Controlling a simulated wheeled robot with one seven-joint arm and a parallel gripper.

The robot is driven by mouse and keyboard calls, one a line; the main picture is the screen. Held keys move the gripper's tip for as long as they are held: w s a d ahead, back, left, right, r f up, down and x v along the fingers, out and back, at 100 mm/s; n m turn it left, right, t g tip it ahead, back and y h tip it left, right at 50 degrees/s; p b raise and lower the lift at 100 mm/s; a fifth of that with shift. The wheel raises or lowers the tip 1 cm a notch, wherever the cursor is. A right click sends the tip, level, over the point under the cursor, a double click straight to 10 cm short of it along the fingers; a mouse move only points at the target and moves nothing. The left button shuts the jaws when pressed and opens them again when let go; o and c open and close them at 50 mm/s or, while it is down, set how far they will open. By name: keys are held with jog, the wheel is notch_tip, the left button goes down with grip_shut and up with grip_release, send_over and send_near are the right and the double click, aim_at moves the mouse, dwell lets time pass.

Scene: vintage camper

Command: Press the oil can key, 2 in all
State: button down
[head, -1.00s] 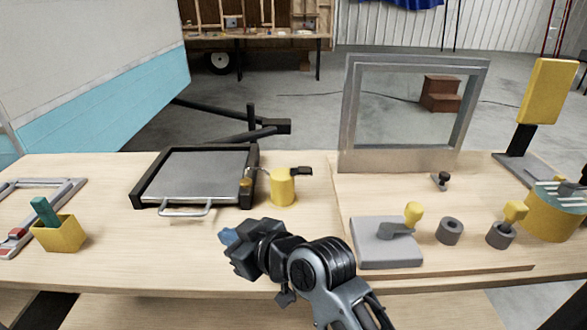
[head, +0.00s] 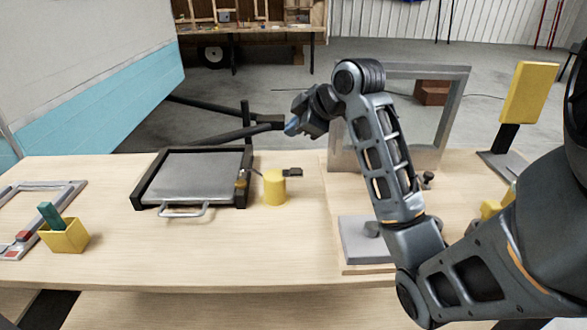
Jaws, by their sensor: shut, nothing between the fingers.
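The oil can is a small yellow cylinder (head: 275,188) standing on the wooden bench, just right of the black-framed tray. A thin spout reaches from its top toward the tray. Its black key (head: 293,172) sticks out to the right at the top. My gripper (head: 291,128) is shut and empty, with blue fingertips showing. In the head view it appears above the oil can, in the air and apart from the key. How far it is from the can in depth is hard to tell.
The black-framed tray (head: 142,191) with a metal handle is left of the can. A yellow box (head: 68,238) with a teal item stands further left. A grey upright frame (head: 455,110) and a grey block (head: 355,240) are at right, partly behind my arm.

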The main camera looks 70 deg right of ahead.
aim_at(298, 172)
jog(key=shift+s+d+r, duration=0.15)
jog(key=shift+s+d, duration=0.15)
jog(key=shift+s, duration=0.05)
notch_tip(298, 172, down, 9)
jog(key=b, duration=0.7)
jog(key=shift+r, duration=0.1)
dwell(1.9)
jog(key=shift+f+b, duration=0.4)
jog(key=shift+f, duration=0.2)
dwell(0.4)
